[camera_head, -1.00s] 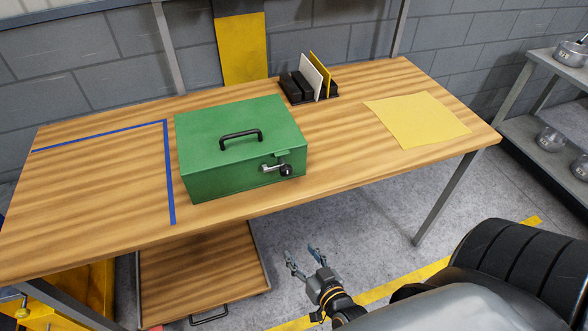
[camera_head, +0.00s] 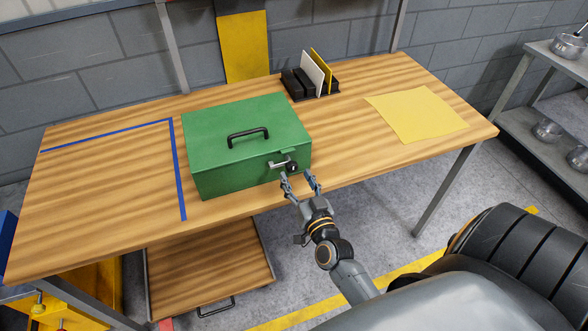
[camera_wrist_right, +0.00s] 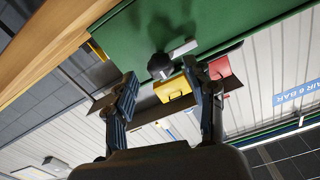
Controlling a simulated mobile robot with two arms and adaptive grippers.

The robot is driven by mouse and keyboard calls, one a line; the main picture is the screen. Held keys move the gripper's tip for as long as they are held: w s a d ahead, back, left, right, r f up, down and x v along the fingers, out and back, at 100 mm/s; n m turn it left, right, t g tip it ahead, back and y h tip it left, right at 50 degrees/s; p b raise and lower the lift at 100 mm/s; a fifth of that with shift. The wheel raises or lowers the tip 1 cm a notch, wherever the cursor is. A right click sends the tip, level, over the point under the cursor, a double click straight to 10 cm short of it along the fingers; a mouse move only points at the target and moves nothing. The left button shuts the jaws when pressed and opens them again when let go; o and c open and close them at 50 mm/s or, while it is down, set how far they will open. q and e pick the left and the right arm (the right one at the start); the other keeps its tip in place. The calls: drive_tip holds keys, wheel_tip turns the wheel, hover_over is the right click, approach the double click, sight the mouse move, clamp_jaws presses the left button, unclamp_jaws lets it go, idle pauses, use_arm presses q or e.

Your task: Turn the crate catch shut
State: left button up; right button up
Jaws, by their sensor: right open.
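The green crate (camera_head: 235,150) stands closed on the wooden table, with a black handle on its lid. Its catch (camera_head: 283,164), a grey metal lever with a black knob (camera_head: 292,168), is on the front face near the right corner. The lever points left, roughly level. My right gripper (camera_head: 300,181) is open just in front of the catch, its fingers pointing at the knob. In the right wrist view the black knob (camera_wrist_right: 160,66) and grey lever (camera_wrist_right: 182,49) show beyond the open fingers (camera_wrist_right: 160,85), apart from them. My left gripper is not in view.
The wooden table (camera_head: 370,165) holds a blue tape corner (camera_head: 178,165) left of the crate, a black rack (camera_head: 308,86) with upright plates behind it, and a yellow sheet (camera_head: 415,115) at right.

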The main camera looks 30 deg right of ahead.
sight(283, 165)
drive_tip(key=shift+x, duration=1.4)
clamp_jaws()
